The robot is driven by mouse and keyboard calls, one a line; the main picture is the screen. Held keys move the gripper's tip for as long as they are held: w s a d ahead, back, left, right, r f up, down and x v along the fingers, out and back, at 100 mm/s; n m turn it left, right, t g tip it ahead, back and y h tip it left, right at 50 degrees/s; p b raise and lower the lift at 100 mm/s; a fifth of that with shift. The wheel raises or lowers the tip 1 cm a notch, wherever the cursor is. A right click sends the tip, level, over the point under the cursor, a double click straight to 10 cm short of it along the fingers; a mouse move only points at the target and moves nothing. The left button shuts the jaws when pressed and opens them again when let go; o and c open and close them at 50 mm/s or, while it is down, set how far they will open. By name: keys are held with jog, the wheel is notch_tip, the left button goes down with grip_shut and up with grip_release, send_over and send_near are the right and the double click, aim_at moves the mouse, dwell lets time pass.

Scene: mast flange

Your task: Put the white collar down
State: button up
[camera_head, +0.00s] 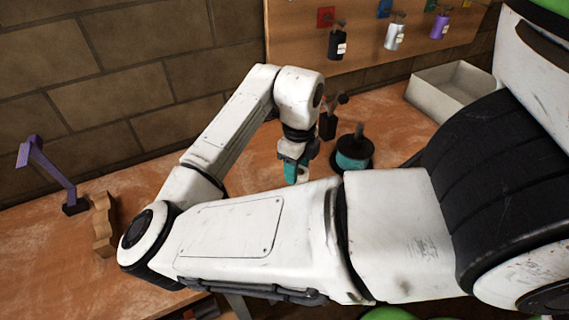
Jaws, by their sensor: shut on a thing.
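My gripper (296,168) is above the wooden bench, left of a black round base with a teal ring and an upright post (352,154). Its fingers show teal and point down. It is shut on a small pale piece (304,173), which I take as the white collar. My forearm hides its lower part, so I cannot tell its full shape or whether it touches the bench. The gripper and the black base are apart.
A dark block with a post (328,124) stands behind my gripper. A grey open bin (451,90) is at the back right. A purple lamp-like stand (48,172) and a wavy wooden piece (104,223) stand at left. Bottles hang on a wooden board (290,40).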

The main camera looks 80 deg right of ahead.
aim_at(277, 180)
jog(key=w+d+f+p, duration=0.1)
jog(key=w+d+f, duration=0.5)
jog(key=shift+d+f+p, duration=0.1)
jog(key=shift+f+p, duration=0.25)
jog(key=shift+p, duration=0.05)
jog(key=shift+w+d+f, duration=0.4)
jog(key=shift+f, duration=0.3)
notch_tip(277, 180, down, 2)
jog(key=shift+f+p, duration=0.1)
jog(key=shift+p, duration=0.55)
jog(key=shift+f, duration=0.45)
jog(key=shift+f, duration=0.1)
jog(key=shift+f, duration=0.15)
jog(key=o, duration=1.1)
jog(key=shift+c, duration=0.2)
